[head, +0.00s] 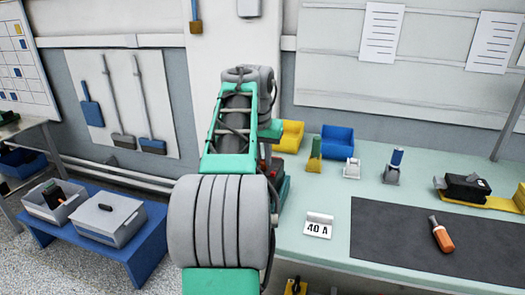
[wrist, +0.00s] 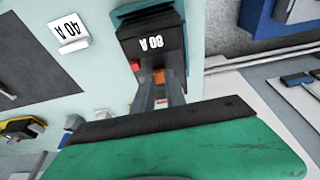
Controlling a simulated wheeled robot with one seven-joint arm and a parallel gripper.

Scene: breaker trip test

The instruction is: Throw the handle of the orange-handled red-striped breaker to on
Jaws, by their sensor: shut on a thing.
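The breaker (wrist: 148,32) is a dark box with a white rating label, upside down in the wrist view. A small red part (wrist: 134,65) shows on its edge. Its orange handle (wrist: 158,76) shows between the fingertips of my gripper (wrist: 160,88), which is shut on it. The grey fingers and dark palm edge hide the lower part of the breaker, so its red stripe cannot be made out clearly. In the head view my arm hides the gripper and most of the breaker.
A "40 A" card (head: 318,225) stands on the pale green bench, beside a dark mat (head: 390,245) with an orange-handled screwdriver (head: 441,236). A black device (head: 463,188), a blue-topped part (head: 395,160), a yellow bin (head: 290,137) and a blue bin (head: 338,142) stand further back.

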